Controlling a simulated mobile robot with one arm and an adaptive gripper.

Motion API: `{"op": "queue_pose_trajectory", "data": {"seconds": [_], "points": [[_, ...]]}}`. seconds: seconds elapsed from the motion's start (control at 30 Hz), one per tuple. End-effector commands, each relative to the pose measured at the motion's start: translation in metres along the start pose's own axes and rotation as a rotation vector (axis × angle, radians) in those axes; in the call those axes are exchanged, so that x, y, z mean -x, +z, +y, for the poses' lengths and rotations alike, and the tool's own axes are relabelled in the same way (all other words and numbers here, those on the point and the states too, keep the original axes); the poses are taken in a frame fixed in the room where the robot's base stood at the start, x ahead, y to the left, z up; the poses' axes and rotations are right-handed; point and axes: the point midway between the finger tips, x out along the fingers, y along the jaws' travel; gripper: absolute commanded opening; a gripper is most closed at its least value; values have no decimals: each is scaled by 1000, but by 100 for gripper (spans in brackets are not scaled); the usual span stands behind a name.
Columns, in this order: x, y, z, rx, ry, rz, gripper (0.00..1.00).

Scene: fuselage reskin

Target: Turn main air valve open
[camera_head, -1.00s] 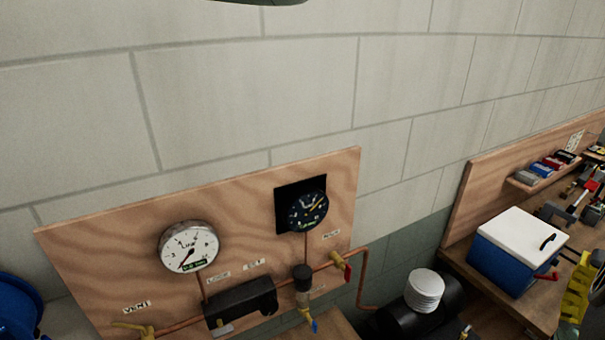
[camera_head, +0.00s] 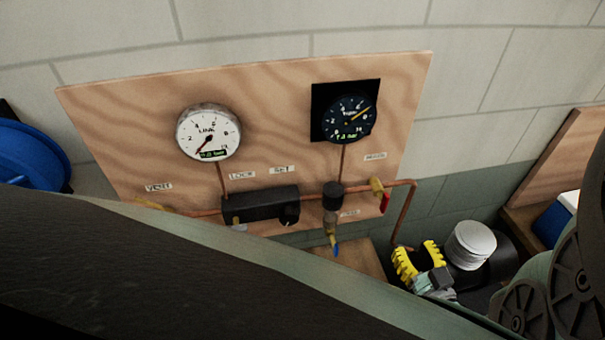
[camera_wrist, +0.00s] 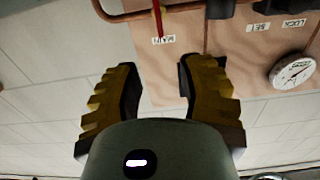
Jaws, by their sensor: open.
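The main air valve has a red handle (camera_head: 385,202) and a brass body (camera_head: 377,187). It sits at the right end of the copper pipe, below a small label. In the wrist view the red handle (camera_wrist: 157,17) shows at the top, by a label reading MAIN (camera_wrist: 163,40), upside down. My gripper (camera_head: 414,252) has yellow ridged fingers and is below and right of the valve in the head view. In the wrist view my gripper (camera_wrist: 157,66) is open and empty, its fingers apart from the handle, which lies beyond the gap between the tips.
The wooden panel (camera_head: 270,90) carries a white gauge (camera_head: 209,131), a dark gauge (camera_head: 349,118), a black block (camera_head: 260,205) and a blue-handled valve (camera_head: 336,248). A black tank with a white ribbed cap (camera_head: 470,245) stands behind my gripper. My arm covers the lower left.

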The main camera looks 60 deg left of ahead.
Motion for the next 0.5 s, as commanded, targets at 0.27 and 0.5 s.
{"op": "queue_pose_trajectory", "data": {"seconds": [0.27, 0.5], "points": [[-54, -2, -1, 3, -6, 10, 39], [-104, -2, -1, 4, -5, 12, 39]]}}
